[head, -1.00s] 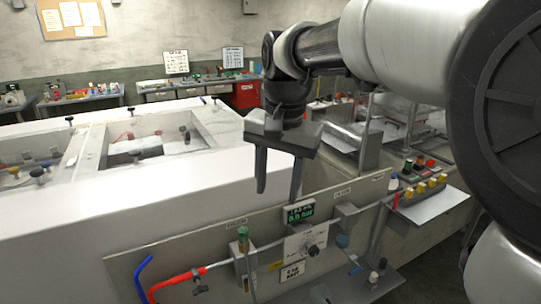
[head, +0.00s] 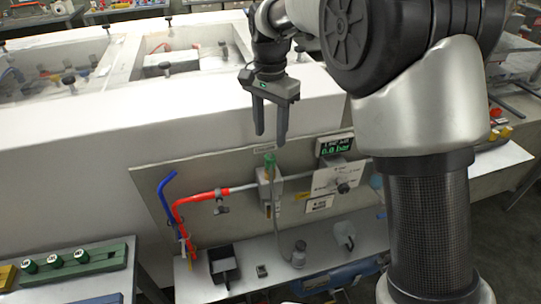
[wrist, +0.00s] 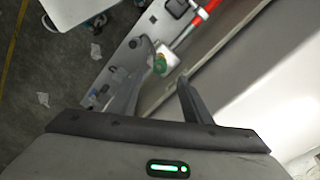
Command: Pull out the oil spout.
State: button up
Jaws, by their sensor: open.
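A small green-topped piece (head: 270,160), which looks like the oil spout, stands upright in a pale block (head: 264,188) on the front of the panel. A thin clear tube runs down below it. My gripper (head: 270,139) is open and empty, fingers pointing down, just above the green top and not visibly touching it. In the wrist view the green top (wrist: 160,64) shows beyond and between the spread fingertips (wrist: 159,78). How the piece sits inside the block is hidden.
A red hose (head: 190,204) and a blue hose (head: 165,188) are left of the block. A pressure display (head: 335,147) and a knob plate (head: 338,180) are on its right. A shelf (head: 200,282) with small items lies below. The white bench wall (head: 120,140) rises behind.

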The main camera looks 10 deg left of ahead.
aim_at(270, 156)
notch_tip(270, 156, down, 9)
jog(key=shift+f, duration=0.1)
dwell(0.4)
grip_shut()
